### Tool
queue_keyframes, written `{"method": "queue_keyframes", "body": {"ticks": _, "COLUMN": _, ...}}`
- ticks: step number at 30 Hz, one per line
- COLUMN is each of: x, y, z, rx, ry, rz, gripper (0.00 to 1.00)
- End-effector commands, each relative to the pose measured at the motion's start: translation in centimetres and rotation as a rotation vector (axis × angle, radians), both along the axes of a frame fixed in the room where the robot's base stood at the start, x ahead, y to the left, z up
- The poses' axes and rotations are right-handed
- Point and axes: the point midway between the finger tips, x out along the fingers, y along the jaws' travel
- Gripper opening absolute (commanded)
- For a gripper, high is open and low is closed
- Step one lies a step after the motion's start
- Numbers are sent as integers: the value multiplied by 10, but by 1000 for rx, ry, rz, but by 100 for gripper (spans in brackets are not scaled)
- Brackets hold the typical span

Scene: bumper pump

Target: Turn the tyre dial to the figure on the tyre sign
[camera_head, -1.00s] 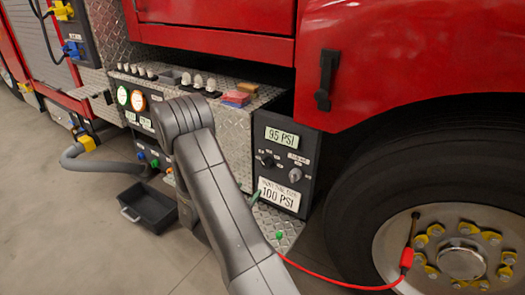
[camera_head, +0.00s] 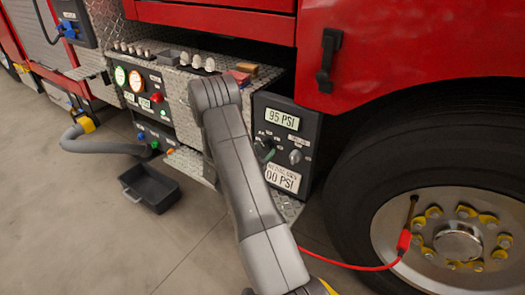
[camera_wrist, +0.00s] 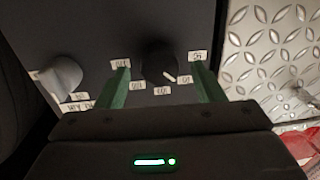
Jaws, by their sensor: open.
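The tyre panel (camera_head: 313,128) is dark, with a lit display (camera_head: 282,118) reading 95 PSI. The white tyre sign (camera_head: 284,178) below reads 100 PSI, its left end covered by my arm. The black tyre dial (camera_wrist: 158,60) has a pale pointer mark and small number labels around it, upside down in the wrist view. My gripper (camera_wrist: 160,74) is open, one green finger on each side of the dial; contact cannot be told. In the head view my gripper (camera_head: 266,153) largely hides the dial.
A grey knob (camera_wrist: 62,75) sits beside the dial on the same panel and also shows in the head view (camera_head: 295,156). The wheel (camera_head: 440,235) with a red hose (camera_head: 350,266) is to the right. A black tray (camera_head: 150,188) lies on the floor.

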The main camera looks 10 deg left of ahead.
Motion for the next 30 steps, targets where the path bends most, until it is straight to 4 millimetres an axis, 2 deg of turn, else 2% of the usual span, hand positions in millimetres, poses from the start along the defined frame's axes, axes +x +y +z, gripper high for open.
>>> {"method": "queue_keyframes", "body": {"ticks": 4, "x": 7, "y": -2, "z": 0, "rx": 0, "ry": 0, "rz": 0, "gripper": 62}}
{"method": "queue_keyframes", "body": {"ticks": 12, "x": 8, "y": -3, "z": 0, "rx": -1, "ry": 0, "rz": 0, "gripper": 62}}
{"method": "queue_keyframes", "body": {"ticks": 19, "x": 8, "y": -2, "z": 0, "rx": -1, "ry": 0, "rz": 0, "gripper": 17}}
{"method": "queue_keyframes", "body": {"ticks": 30, "x": 8, "y": -2, "z": -4, "rx": 56, "ry": -20, "rz": 0, "gripper": 17}}
